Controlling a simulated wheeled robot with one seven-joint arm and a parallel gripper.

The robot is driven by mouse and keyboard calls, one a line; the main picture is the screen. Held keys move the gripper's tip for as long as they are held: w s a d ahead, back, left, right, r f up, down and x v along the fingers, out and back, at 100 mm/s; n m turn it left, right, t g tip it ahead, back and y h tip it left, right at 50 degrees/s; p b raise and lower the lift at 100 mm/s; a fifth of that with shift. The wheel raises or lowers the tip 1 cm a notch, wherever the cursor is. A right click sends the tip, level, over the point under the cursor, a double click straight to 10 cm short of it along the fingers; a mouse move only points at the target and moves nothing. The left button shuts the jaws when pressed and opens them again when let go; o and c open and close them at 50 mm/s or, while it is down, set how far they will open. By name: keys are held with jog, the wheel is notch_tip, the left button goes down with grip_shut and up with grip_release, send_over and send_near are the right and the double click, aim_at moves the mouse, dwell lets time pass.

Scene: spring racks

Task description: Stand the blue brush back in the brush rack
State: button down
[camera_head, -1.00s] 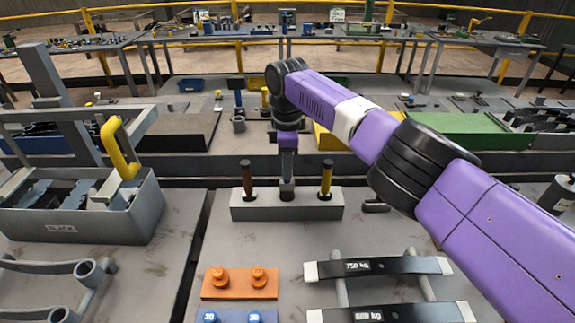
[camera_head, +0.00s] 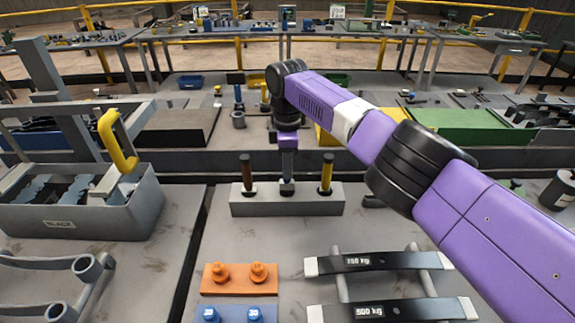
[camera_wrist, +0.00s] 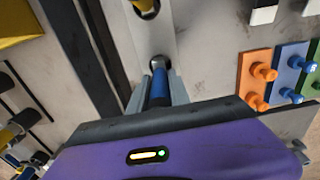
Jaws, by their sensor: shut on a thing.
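The brush rack (camera_head: 270,208) is a grey block on the near bench. A brown-handled brush (camera_head: 246,172) stands at its left and a yellow-handled brush (camera_head: 326,173) at its right. My gripper (camera_head: 288,178) points straight down over the rack's middle place. In the wrist view my gripper (camera_wrist: 160,80) is shut on the blue brush (camera_wrist: 160,90), whose handle lies between the jaws. The brush's far end is at a dark round opening in the rack (camera_wrist: 150,35); I cannot tell how deep it sits. In the head view the jaws hide the blue brush.
Orange (camera_head: 240,279) and blue (camera_head: 238,313) knobbed blocks lie in front of the rack. Dark labelled leaf springs (camera_head: 380,261) lie at the right. A grey bin (camera_head: 100,218) with a yellow handle stands at the left. The bench just before the rack is clear.

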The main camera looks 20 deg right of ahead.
jog(key=shift+f+b, duration=1)
jog(key=shift+f, duration=0.55)
jog(key=c, duration=0.6)
grip_release()
jog(key=shift+c, duration=0.2)
jog(key=shift+r, duration=0.1)
jog(key=shift+r+p, duration=2.75)
jog(key=shift+r, duration=0.75)
